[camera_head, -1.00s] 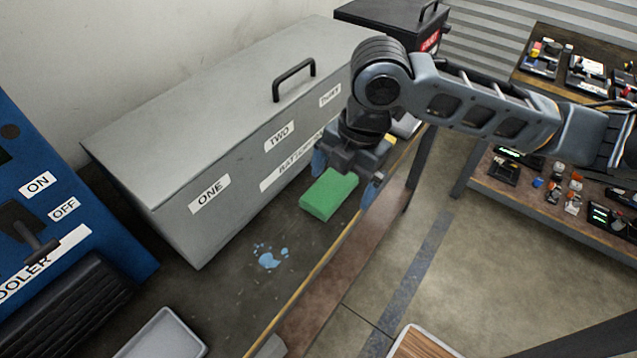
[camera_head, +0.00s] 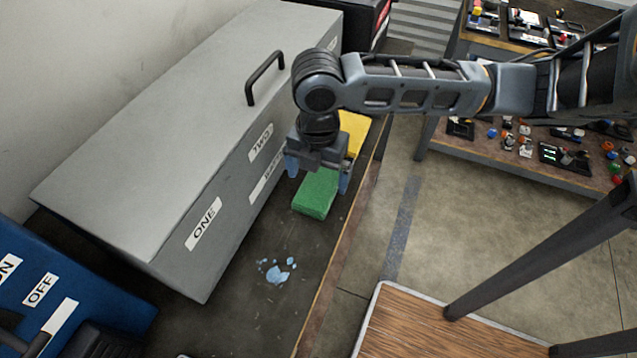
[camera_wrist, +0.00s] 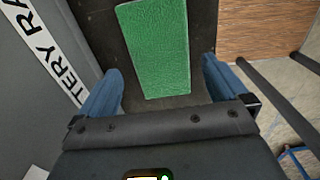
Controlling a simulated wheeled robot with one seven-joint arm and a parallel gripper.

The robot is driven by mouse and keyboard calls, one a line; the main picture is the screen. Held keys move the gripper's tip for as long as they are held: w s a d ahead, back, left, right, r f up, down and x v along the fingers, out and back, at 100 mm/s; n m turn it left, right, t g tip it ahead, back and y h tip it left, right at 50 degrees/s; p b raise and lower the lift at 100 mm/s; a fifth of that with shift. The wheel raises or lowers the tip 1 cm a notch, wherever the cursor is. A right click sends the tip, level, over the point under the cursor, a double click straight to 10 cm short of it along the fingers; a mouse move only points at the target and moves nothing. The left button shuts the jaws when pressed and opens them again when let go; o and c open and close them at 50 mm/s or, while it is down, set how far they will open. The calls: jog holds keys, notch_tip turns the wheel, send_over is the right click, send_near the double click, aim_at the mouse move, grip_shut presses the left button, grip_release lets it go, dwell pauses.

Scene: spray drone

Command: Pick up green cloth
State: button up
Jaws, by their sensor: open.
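The green cloth (camera_head: 317,194) is a flat, block-like rectangle lying on the dark bench (camera_head: 262,325) beside the grey battery box. My gripper (camera_head: 317,185) is over its far end in the head view, pointing down, with its two blue fingers apart on either side. In the wrist view the green cloth (camera_wrist: 156,45) lies ahead of and between the open fingers (camera_wrist: 160,85), with gaps on both sides. Nothing is held. Part of the cloth's far end is hidden behind my gripper in the head view.
The grey box (camera_head: 180,130) with a handle stands close on the left. A yellow cloth-like block (camera_head: 353,130) lies just behind. Blue spill (camera_head: 277,273) marks the bench in front. A wooden-topped table (camera_head: 430,330) is at lower right; a shelf of parts stands at upper right.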

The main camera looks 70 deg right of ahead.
aim_at(319, 186)
jog(key=shift+s+a+f, duration=0.1)
jog(key=shift+f, duration=1.45)
jog(key=c, duration=1.1)
jog(key=shift+r, duration=0.45)
jog(key=r, duration=0.2)
jog(key=d+r, duration=0.1)
jog(key=shift+s+d+r+b, duration=0.1)
jog(key=shift+s+r+b, duration=0.15)
jog(key=shift+r+b, duration=0.1)
jog(key=s+d+r, duration=0.1)
jog(key=d+r, duration=0.1)
jog(key=d, duration=0.1)
jog(key=s+d+r+b, duration=0.1)
jog(key=s+d+r, duration=0.1)
jog(key=d, duration=0.1)
jog(key=s+d+r, duration=0.2)
jog(key=d, duration=0.1)
jog(key=shift+s+r+b, duration=0.15)
jog(key=shift+r+b, duration=0.05)
jog(key=shift+b, duration=0.1)
